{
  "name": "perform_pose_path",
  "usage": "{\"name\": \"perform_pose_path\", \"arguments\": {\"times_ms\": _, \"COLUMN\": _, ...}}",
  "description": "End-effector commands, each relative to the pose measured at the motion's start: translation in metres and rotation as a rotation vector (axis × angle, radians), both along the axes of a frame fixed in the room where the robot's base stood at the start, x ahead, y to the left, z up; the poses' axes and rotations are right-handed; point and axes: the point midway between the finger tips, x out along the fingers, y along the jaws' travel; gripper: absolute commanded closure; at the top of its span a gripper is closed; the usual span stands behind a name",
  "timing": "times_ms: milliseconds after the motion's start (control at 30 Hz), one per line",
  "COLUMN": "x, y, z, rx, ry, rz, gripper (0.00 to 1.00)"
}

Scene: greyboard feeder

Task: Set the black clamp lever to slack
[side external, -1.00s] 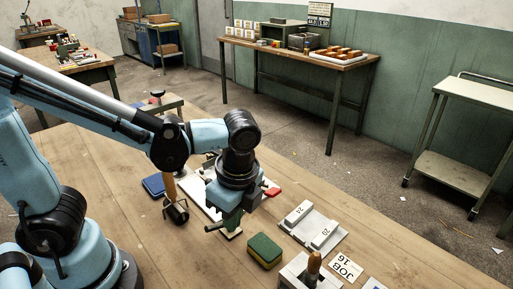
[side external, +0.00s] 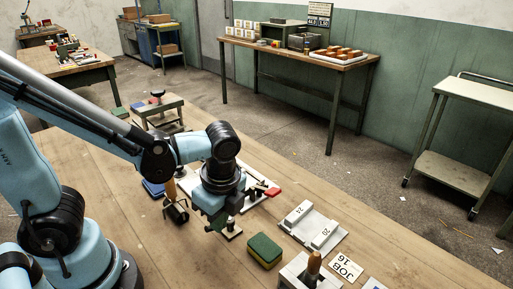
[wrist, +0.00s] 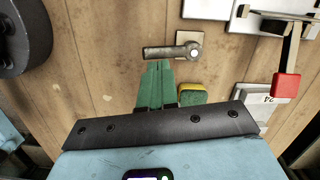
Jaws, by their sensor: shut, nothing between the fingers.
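The black clamp lever (wrist: 172,51) shows in the wrist view as a dark grey bar. It runs left from a round pivot on a small beige plate. No slack or tight marking is legible. My gripper (wrist: 158,66) is shut and empty, its green fingers side by side just below the lever's bar in the wrist view. I cannot tell whether they touch it. In the side external view my gripper (side external: 217,222) is low over the table beside the small plate (side external: 233,234), and the lever is largely hidden there.
A red-handled lever (wrist: 286,84) lies to the right on a white base. A green-and-yellow sponge (side external: 265,251) sits close in front. A tray with numbered blocks (side external: 313,228) and a wooden-handled tool (side external: 314,265) are at right. A wooden-handled roller (side external: 176,208) stands left.

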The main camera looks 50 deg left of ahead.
Motion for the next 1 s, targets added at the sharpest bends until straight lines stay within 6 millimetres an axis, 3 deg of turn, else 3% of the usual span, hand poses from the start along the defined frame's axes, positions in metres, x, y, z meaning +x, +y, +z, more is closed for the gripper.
{"name": "perform_pose_path", "arguments": {"times_ms": 667, "x": -0.002, "y": 0.006, "z": 0.000, "rx": 0.001, "ry": -0.001, "rz": -0.134, "gripper": 1.00}}
{"name": "perform_pose_path", "arguments": {"times_ms": 1000, "x": -0.005, "y": 0.017, "z": 0.000, "rx": 0.001, "ry": -0.001, "rz": -0.375, "gripper": 1.00}}
